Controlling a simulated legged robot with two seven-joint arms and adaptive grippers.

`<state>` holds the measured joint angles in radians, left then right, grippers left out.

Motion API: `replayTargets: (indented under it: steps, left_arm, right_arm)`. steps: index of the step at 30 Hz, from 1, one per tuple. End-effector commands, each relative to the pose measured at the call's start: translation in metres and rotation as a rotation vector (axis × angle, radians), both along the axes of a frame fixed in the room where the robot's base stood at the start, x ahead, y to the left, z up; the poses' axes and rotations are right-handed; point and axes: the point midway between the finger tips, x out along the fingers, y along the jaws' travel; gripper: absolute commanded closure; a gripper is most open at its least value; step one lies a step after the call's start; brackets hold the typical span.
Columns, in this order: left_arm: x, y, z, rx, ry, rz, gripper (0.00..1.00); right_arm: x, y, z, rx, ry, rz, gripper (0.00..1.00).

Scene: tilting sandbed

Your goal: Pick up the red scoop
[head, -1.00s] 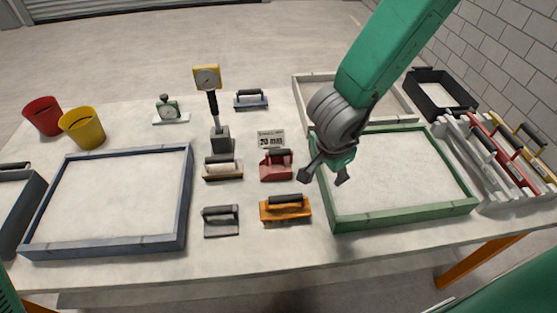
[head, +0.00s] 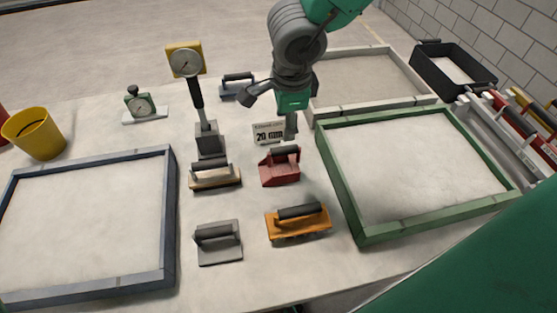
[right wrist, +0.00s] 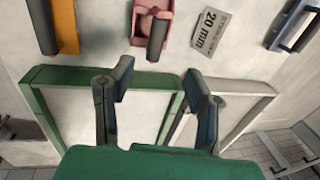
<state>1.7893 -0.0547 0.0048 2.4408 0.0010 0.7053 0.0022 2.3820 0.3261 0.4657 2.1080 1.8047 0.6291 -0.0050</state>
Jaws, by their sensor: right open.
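The red scoop (head: 280,170) lies on the table in the middle of the head view, with a dark handle on top. It stands just in front of the "20 mm" card. In the right wrist view the scoop (right wrist: 153,28) is at the top centre, beyond the fingertips. My right gripper (head: 272,112) is open and empty. In the head view it appears behind and above the scoop, with one finger by the card. The right wrist view shows its two fingers (right wrist: 163,90) spread apart with nothing between them. My left gripper is not in view.
An orange float (head: 298,221) lies in front of the scoop, a wooden float (head: 215,178) to its left. A grey trowel (head: 218,243) is nearer. A gauge on a post (head: 186,62) stands behind left. A green-framed tray (head: 350,205) is close right, a blue-grey-framed one (head: 168,222) left.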

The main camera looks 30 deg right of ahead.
Motion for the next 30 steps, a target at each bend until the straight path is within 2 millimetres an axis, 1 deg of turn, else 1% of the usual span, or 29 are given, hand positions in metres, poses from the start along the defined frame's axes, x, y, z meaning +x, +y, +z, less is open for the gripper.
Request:
replayTargets:
  steps: [1,3,7,9,14,17,21,24,30]
  left_arm:
    - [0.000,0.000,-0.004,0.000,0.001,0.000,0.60]
    - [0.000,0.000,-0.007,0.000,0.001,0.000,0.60]
    - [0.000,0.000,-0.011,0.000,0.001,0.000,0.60]
    - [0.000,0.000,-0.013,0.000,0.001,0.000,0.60]
    - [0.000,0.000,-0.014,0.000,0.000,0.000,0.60]
    - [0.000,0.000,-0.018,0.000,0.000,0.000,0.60]
    - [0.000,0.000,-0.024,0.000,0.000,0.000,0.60]
    - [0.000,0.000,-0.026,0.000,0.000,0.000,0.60]
    - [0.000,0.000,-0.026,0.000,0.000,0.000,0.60]
  right_arm:
    - [0.001,-0.001,-0.014,-0.002,0.004,0.001,0.56]
    - [0.004,-0.002,-0.029,-0.002,0.005,0.001,0.56]
    - [0.010,-0.003,-0.051,-0.002,0.005,0.000,0.56]
    - [0.012,-0.003,-0.058,-0.002,0.003,0.002,0.56]
    - [0.013,-0.004,-0.067,-0.002,0.002,0.001,0.56]
    - [0.014,-0.004,-0.079,-0.003,0.004,0.003,0.56]
    - [0.017,-0.004,-0.102,-0.003,0.004,0.002,0.56]
    - [0.019,-0.004,-0.112,-0.002,0.004,0.001,0.56]
    - [0.020,-0.005,-0.115,0.000,0.001,0.001,0.56]
